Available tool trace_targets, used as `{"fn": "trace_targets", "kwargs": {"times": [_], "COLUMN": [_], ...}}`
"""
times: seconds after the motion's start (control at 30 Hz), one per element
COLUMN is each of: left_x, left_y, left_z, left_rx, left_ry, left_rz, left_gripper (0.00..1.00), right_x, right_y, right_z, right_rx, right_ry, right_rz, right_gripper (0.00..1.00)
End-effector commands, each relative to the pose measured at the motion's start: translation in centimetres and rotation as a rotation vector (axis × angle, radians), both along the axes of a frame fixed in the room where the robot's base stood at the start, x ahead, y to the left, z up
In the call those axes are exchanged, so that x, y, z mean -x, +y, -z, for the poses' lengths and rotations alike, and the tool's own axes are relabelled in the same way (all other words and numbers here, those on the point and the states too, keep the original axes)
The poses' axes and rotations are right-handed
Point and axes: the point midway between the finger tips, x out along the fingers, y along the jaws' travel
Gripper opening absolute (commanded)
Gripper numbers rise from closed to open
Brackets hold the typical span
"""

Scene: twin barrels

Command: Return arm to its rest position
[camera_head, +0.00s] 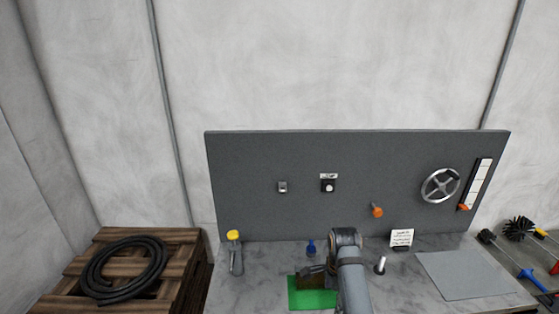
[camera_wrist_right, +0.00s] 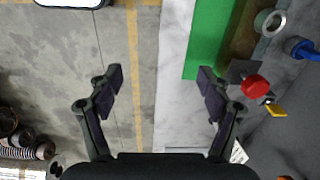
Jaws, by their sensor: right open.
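My right arm (camera_head: 350,272) reaches over the grey worktop (camera_head: 262,262) from the bottom middle of the head view; its bent joint stands near the panel. In the right wrist view my right gripper (camera_wrist_right: 162,90) is open, fingers wide apart with nothing between them. My left gripper is not in view.
A grey panel (camera_head: 250,160) with a handwheel (camera_head: 440,186) and an orange knob (camera_head: 377,210) stands behind the worktop. A yellow-topped lever (camera_head: 234,238), a blue item (camera_head: 311,247) and a small sign (camera_head: 402,238) stand nearby. A coiled black hose (camera_head: 90,270) lies on pallets at left.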

Motion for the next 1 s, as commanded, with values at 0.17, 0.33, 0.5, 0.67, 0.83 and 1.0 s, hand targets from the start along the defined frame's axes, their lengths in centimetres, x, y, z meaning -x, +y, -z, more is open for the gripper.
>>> {"fn": "trace_targets", "kwargs": {"times": [0.17,0.33,0.5,0.67,0.83,1.0], "left_x": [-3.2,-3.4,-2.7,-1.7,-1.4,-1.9], "left_y": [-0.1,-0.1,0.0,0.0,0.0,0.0], "left_z": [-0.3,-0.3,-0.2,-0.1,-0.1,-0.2], "left_rx": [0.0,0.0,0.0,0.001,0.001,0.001], "left_ry": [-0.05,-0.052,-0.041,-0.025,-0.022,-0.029], "left_rz": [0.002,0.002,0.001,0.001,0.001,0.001], "left_gripper": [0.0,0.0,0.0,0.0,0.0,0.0], "right_x": [1.9,4.5,8.1,11.8,15.5,18.7], "right_y": [-1.7,-3.6,-5.8,-7.5,-8.6,-9.0], "right_z": [1.8,3.5,4.8,5.2,4.7,3.6], "right_rx": [0.009,0.031,0.074,0.13,0.194,0.255], "right_ry": [-0.026,-0.057,-0.096,-0.127,-0.15,-0.165], "right_rz": [-0.119,-0.283,-0.508,-0.753,-1.019,-1.266], "right_gripper": [0.79,0.79,0.79,0.79,0.79,0.79]}}
